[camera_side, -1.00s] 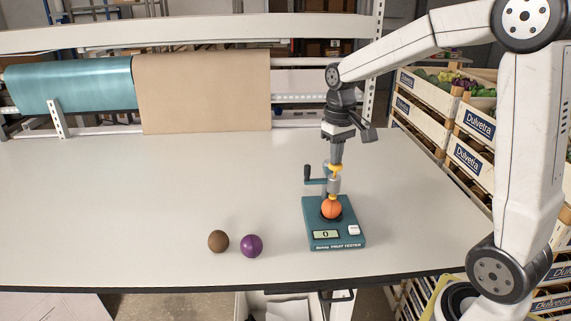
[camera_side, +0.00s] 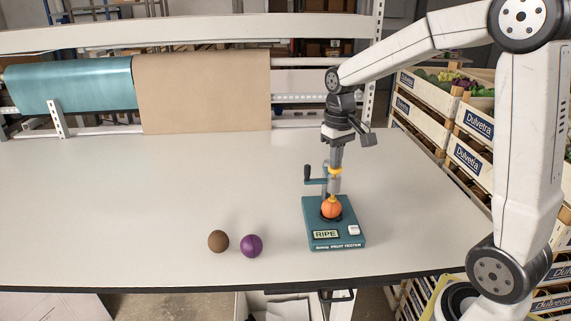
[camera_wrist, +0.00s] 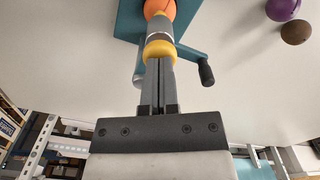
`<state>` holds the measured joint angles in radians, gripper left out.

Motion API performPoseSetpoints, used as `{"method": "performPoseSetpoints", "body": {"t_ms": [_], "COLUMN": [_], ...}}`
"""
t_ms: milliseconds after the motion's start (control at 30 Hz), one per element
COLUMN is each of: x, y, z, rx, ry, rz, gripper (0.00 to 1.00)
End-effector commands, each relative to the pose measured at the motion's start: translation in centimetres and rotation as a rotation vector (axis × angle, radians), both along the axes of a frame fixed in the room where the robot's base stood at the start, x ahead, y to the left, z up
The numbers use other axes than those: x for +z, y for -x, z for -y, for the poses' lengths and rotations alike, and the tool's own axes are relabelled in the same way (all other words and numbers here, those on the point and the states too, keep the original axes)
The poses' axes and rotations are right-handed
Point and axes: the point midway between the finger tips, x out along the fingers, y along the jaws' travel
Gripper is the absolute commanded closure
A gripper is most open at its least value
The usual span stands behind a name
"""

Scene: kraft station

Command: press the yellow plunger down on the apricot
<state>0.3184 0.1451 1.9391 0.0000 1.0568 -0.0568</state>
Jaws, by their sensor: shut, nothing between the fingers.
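The orange apricot (camera_side: 331,208) sits on the teal fruit tester (camera_side: 318,241), whose display (camera_side: 326,234) reads "RIPE". The yellow plunger (camera_side: 335,171) stands above the apricot on the tester's grey column. The plunger's lower end appears to touch the apricot's top. My gripper (camera_side: 336,163) is shut and points down, with its fingertips on or right at the plunger's top. In the wrist view the closed fingers (camera_wrist: 159,70) meet the yellow plunger top (camera_wrist: 159,49), and part of the apricot (camera_wrist: 160,8) shows beyond it.
A brown fruit (camera_side: 218,241) and a purple fruit (camera_side: 252,246) lie on the table left of the tester. The tester's crank handle (camera_side: 307,173) sticks out left of the plunger. The table's left side is clear. Produce crates (camera_side: 466,140) stand at the right.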

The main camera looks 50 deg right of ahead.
Motion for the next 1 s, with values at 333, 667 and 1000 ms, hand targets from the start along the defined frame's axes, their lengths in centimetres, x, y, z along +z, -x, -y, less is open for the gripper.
{"method": "performPoseSetpoints", "body": {"t_ms": [333,667,1000], "x": [1.1,3.1,5.0], "y": [0.0,0.0,0.0], "z": [0.0,0.0,0.0], "rx": [0.000,0.000,0.000], "ry": [0.000,0.000,0.000], "rz": [0.000,0.001,0.001], "gripper": [1.00,1.00,1.00]}}
